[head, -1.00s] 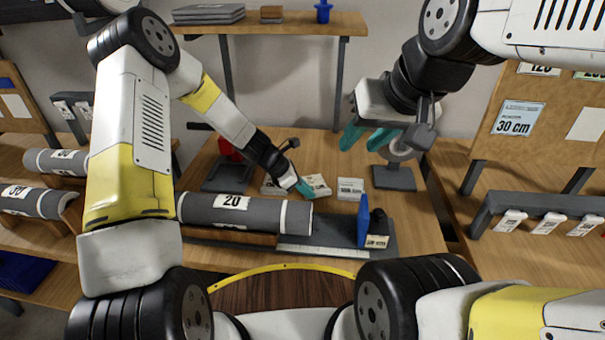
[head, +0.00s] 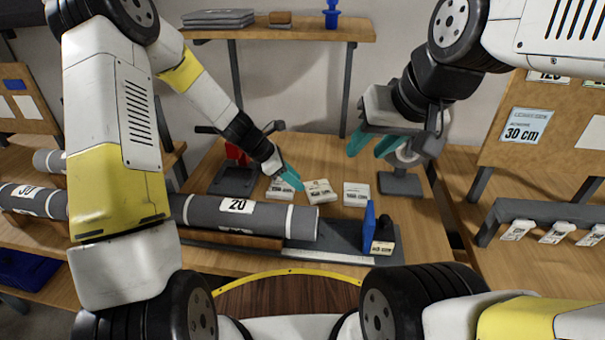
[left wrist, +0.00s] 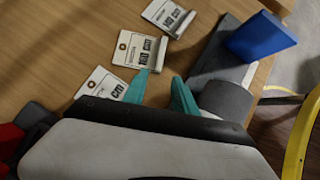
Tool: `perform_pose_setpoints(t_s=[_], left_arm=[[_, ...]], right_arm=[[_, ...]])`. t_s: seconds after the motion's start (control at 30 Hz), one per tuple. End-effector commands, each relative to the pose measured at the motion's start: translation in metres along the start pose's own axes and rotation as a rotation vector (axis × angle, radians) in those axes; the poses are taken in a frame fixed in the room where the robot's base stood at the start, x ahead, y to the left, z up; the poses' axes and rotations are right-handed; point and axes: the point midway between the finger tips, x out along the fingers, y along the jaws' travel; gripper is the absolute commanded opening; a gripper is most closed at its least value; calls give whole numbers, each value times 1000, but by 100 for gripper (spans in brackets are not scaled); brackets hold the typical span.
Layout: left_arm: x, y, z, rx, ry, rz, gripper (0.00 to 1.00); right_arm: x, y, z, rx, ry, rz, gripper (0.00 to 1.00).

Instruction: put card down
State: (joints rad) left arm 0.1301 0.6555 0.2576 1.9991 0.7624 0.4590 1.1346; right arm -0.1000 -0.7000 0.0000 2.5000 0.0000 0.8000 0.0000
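Three white cards with printed labels lie on the wooden bench: a left card (head: 280,190), a middle card (head: 320,191) and a right card (head: 356,194). In the left wrist view they also show as near (left wrist: 103,86), middle (left wrist: 137,51) and far (left wrist: 169,16). My left gripper (head: 291,178) is just above the bench by the left card, partly covering it in the head view. Its teal fingers (left wrist: 160,92) stand apart with no card visible between them. My right gripper (head: 373,143) is raised, with its fingers apart and empty.
A grey roll marked 20 (head: 240,212) lies in front of the cards. A blue upright block (head: 369,226) stands on a dark grey base at right. A stand with a white ring (head: 401,183) is behind, near my right gripper. A rack with tags (head: 550,209) is far right.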

Motion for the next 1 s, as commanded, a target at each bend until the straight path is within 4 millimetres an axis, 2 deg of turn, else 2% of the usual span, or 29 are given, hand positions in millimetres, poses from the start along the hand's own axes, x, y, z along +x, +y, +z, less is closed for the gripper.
perform_pose_setpoints(t_s=[0.1, 0.23, 0.37, 0.53, 0.7, 1.0], left_arm=[[-17, 0, 0, 1, 0, 1, 34], [-28, 0, 1, 9, 1, 2, 34], [-50, -5, 8, 108, 19, 16, 34], [-106, -24, 23, 407, 83, 51, 34], [-165, -54, 32, 743, 172, 76, 34], [-254, -118, 31, 1281, 361, 91, 34]], right_arm=[[0, 0, 0, 0, 0, 0, 37], [0, 0, 0, 0, 0, 0, 37], [0, 0, 0, 0, 0, 0, 37], [0, 0, 0, 0, 0, 0, 37], [0, 0, 0, 0, 0, 0, 37], [0, 0, 0, 0, 0, 0, 37]])
